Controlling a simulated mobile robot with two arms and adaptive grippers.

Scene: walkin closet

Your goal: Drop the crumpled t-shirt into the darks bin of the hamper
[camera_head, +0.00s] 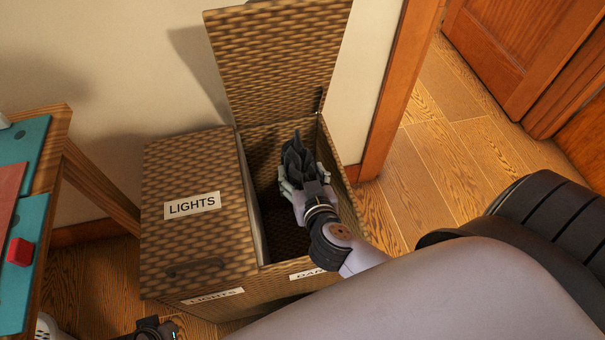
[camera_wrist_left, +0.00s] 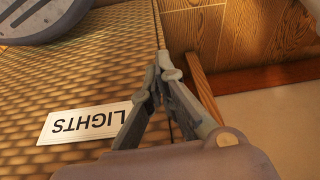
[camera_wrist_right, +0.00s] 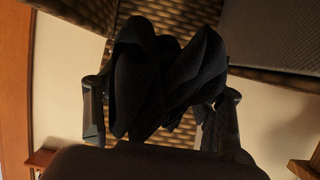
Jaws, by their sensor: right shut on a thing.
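The hamper has a shut lights lid (camera_head: 185,235) on the left and an open darks bin (camera_head: 265,152) on the right, its woven lid (camera_head: 280,65) raised against the wall. The dark crumpled t-shirt (camera_head: 297,158) is in my right gripper (camera_head: 305,178), over the mouth of the darks bin. In the right wrist view the black t-shirt (camera_wrist_right: 165,80) bulges between the two fingers, which are shut on it. My left gripper (camera_wrist_left: 160,70) is beside the lights side of the hamper, its fingertips together and empty. My right arm partly hides the darks label (camera_head: 307,274).
A wooden table (camera_head: 60,120) with teal and red items stands at the left. A wooden door frame (camera_head: 395,95) is close to the hamper's right. The wood floor (camera_head: 440,175) is clear at the right.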

